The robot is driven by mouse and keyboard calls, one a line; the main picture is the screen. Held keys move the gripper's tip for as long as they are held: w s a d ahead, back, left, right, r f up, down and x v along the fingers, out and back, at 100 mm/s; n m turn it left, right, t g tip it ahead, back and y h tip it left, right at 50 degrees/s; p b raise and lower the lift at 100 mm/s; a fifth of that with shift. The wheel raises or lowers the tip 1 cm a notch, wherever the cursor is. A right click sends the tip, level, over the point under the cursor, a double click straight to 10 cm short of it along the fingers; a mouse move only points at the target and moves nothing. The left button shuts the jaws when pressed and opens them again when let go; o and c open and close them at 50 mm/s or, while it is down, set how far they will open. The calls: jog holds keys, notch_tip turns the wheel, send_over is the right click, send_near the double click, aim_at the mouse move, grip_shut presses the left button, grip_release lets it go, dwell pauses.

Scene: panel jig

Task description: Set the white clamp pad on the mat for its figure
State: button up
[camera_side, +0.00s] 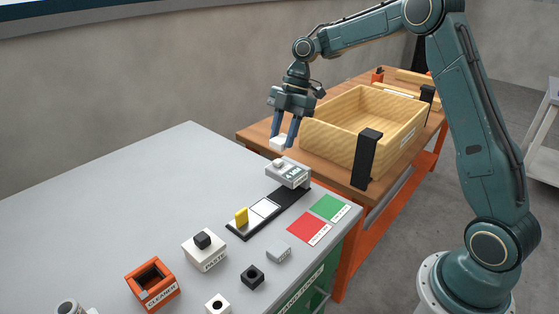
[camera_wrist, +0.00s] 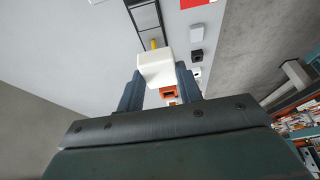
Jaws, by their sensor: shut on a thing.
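My gripper (camera_side: 283,138) is shut on the white clamp pad (camera_side: 277,144), held in the air above the far end of the grey table. In the wrist view the white pad (camera_wrist: 156,68) sits between the two fingers of my gripper (camera_wrist: 160,78). A red mat (camera_side: 307,228) and a green mat (camera_side: 330,207) lie side by side near the table's right edge, each with a white label too small to read. A grey-white device (camera_side: 288,172) with a small display stands just below the pad in the side view; its figure is not clearly legible.
A black strip (camera_side: 284,203) with white squares and a yellow piece (camera_side: 241,217) runs from the device. A white block with a black knob (camera_side: 204,250), an orange box (camera_side: 152,284), a black block (camera_side: 252,277) and a grey block (camera_side: 279,253) stand nearer. A wooden crate (camera_side: 345,140) stands behind.

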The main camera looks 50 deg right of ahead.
send_over(329, 210)
jog(key=w, duration=0.1)
jog(key=f, duration=0.1)
jog(key=s+d, duration=0.1)
jog(key=d, duration=0.1)
jog(key=f, duration=1.6)
jog(key=shift+a, duration=0.2)
jog(key=shift+f, duration=2.1)
jog(key=shift+f, duration=0.15)
jog(key=o, duration=1.1)
jog(key=shift+c, duration=0.2)
